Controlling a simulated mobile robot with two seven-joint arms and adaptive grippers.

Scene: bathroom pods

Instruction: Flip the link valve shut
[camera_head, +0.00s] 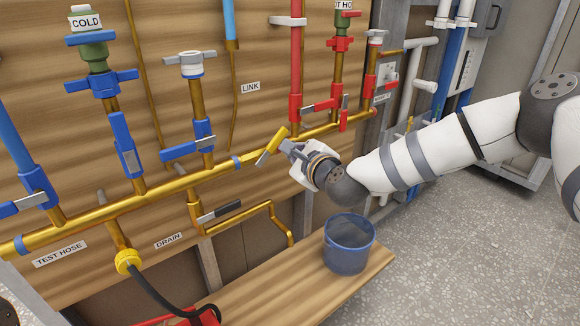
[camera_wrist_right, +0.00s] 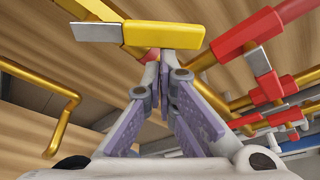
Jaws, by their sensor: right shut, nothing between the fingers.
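The link valve has a yellow lever (camera_head: 272,145) with a bare grey end, on the brass pipe (camera_head: 170,187) in the middle of the head view. The lever stands at a steep slant to the pipe. In the right wrist view the yellow lever (camera_wrist_right: 165,35) lies across the top, grey end to the left. My right gripper (camera_head: 287,147) is shut and empty, just right of the lever. Its fingertips (camera_wrist_right: 178,72) meet the lever's lower edge in the wrist picture; I cannot tell whether they touch. The valve body is mostly hidden. My left gripper is out of view.
Blue-handled valves (camera_head: 130,144) stand to the left and red-handled ones (camera_head: 324,105) to the right. Below are the drain valve's black handle (camera_head: 220,211) and a blue bucket (camera_head: 349,243) on a wooden bench (camera_head: 300,272). A LINK label (camera_head: 250,87) is on the panel.

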